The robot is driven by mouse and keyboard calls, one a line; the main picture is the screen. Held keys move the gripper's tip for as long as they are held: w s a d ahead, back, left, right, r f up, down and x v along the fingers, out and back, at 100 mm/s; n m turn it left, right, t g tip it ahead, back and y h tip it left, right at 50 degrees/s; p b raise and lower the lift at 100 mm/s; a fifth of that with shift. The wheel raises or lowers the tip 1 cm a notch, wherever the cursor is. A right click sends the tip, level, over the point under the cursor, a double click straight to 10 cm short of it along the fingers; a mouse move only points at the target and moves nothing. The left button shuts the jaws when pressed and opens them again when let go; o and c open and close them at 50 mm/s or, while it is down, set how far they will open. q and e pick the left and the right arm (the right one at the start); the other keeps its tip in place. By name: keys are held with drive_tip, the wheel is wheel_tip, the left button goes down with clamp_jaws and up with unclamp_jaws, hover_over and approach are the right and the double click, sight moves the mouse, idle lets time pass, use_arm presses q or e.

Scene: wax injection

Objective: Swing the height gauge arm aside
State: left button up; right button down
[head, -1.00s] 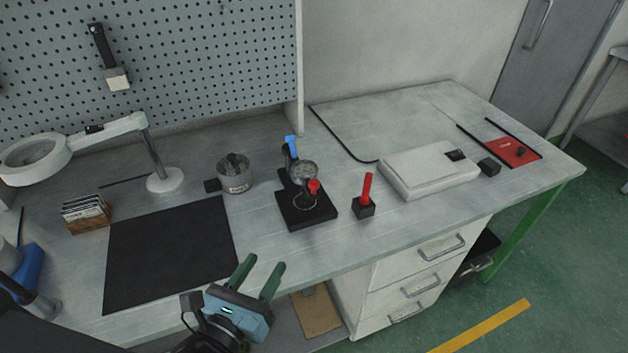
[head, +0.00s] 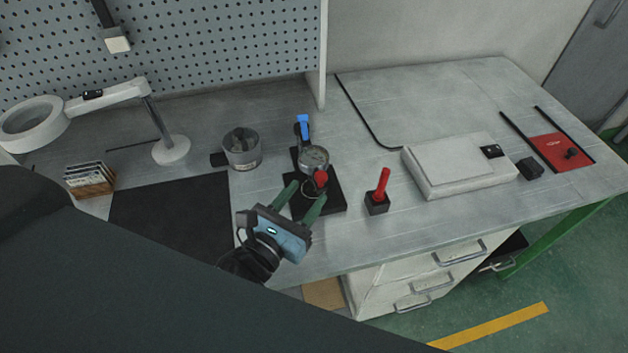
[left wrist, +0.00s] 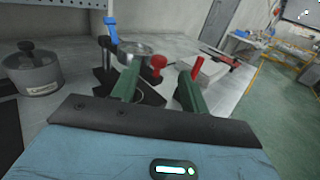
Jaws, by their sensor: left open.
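The height gauge (head: 314,158) stands on a black base (head: 332,192) on the bench, with a round dial, a blue lever (head: 303,126) at its top and a red knob (head: 320,177) in front. My left gripper (head: 301,193) is open, its two green fingers pointing at the gauge and overlapping its base in the head view. In the left wrist view the dial (left wrist: 133,50) and red knob (left wrist: 158,64) show beyond and between the fingers; nothing is held. I cannot tell whether a finger touches the gauge. My right gripper is not in view.
A lidded metal pot (head: 242,150) stands left of the gauge. A red-handled tool in a black block (head: 377,198) stands close on the right, with a white box (head: 455,165) beyond. A black mat (head: 170,220) and magnifier lamp (head: 170,150) lie left.

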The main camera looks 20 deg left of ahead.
sight(318, 179)
use_arm(q)
drive_tip(key=shift+w+d, duration=0.2)
drive_tip(key=shift+w, duration=0.9)
drive_tip(key=shift+w+d, duration=0.2)
drive_tip(key=shift+w, duration=0.9)
clamp_jaws()
